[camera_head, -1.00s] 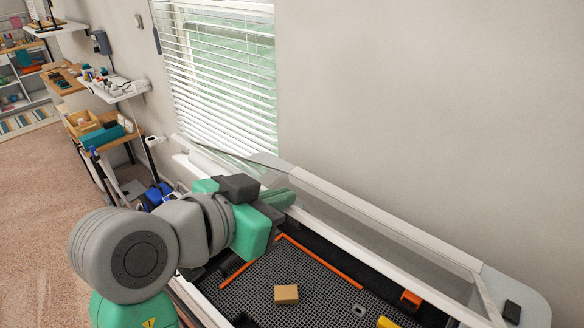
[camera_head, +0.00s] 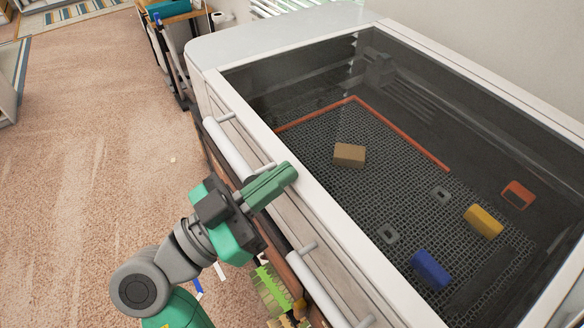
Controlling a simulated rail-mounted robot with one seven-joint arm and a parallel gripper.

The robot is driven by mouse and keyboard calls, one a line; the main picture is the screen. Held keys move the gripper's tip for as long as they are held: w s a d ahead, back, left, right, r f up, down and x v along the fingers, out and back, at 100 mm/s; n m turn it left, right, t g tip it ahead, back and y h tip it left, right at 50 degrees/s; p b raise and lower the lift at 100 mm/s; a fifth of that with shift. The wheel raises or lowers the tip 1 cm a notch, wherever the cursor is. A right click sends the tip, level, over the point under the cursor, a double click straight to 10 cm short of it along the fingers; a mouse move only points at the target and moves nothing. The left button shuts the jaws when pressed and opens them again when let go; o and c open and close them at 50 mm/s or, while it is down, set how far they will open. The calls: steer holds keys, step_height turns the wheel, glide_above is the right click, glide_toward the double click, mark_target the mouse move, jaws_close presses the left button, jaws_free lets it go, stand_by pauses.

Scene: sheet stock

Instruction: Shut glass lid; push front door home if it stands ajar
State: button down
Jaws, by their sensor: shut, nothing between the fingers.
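The glass lid (camera_head: 330,85) lies down over the machine bed, its white frame flat on the housing, and the bed shows darkened through the glass. The front door (camera_head: 292,226) is the pale panel below the lid's front edge, with a white bar handle (camera_head: 228,146) in front; part of it is hidden by my arm. I cannot tell whether it is flush or slightly ajar. My gripper (camera_head: 286,173) is shut and empty, with its green fingers in front of the door, near the lid's front edge. I cannot tell whether they touch it.
Under the glass, a cardboard-brown block (camera_head: 349,155), a yellow block (camera_head: 483,222), a blue block (camera_head: 430,269) and an orange piece (camera_head: 517,194) lie on the black grid bed. Green items (camera_head: 270,290) sit below the front. Carpet (camera_head: 95,150) is open at left.

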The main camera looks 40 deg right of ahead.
steer(key=shift+f, duration=0.25)
step_height(320, 180, up, 5)
steer(key=p, duration=0.3)
steer(key=f+v, duration=0.1)
steer(key=v, duration=0.9)
steer(key=shift+w, duration=0.1)
